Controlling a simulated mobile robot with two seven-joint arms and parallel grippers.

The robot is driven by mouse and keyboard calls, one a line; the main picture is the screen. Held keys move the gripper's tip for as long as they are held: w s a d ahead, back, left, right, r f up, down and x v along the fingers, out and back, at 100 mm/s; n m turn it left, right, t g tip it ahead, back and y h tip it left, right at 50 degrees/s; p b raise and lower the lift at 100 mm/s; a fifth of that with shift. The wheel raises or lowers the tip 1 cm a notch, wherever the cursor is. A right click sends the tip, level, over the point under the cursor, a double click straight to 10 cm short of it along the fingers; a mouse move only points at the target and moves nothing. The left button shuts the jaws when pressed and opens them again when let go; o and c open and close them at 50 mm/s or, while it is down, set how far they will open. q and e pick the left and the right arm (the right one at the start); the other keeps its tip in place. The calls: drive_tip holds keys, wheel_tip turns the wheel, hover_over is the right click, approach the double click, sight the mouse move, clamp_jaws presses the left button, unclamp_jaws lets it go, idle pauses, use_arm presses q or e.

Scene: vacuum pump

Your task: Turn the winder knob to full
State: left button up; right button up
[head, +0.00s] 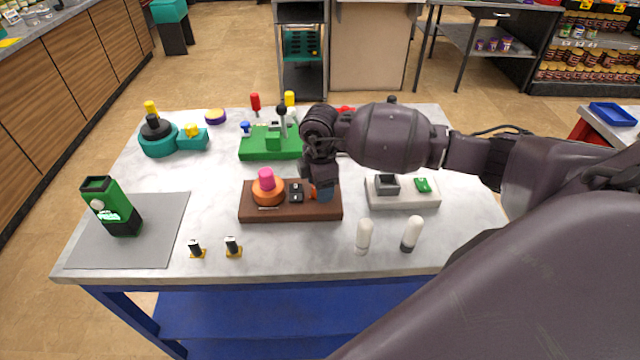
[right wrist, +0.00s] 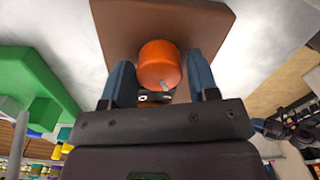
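The brown block (head: 290,212) sits in the middle of the table. An orange knob (head: 313,192) stands at its right end, mostly hidden by my right gripper in the head view. In the right wrist view the orange knob (right wrist: 160,62) shows a grey pointer mark on its lower edge. My right gripper (head: 323,192) is over this end of the block, blue fingers pointing down. In the right wrist view the gripper (right wrist: 160,75) is open, with one finger on each side of the knob and a visible gap on both sides. My left gripper is not in view.
On the brown block's left are an orange disc with a pink top (head: 266,180) and a black switch piece (head: 296,192). A green lever base (head: 262,143) stands behind, a white panel (head: 403,197) to the right. Two white-topped pegs (head: 364,236) stand in front.

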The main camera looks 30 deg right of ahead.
wheel_tip(320, 180, up, 10)
drive_tip(key=shift+f, duration=0.15)
drive_tip(key=shift+r, duration=0.55)
idle(0.4)
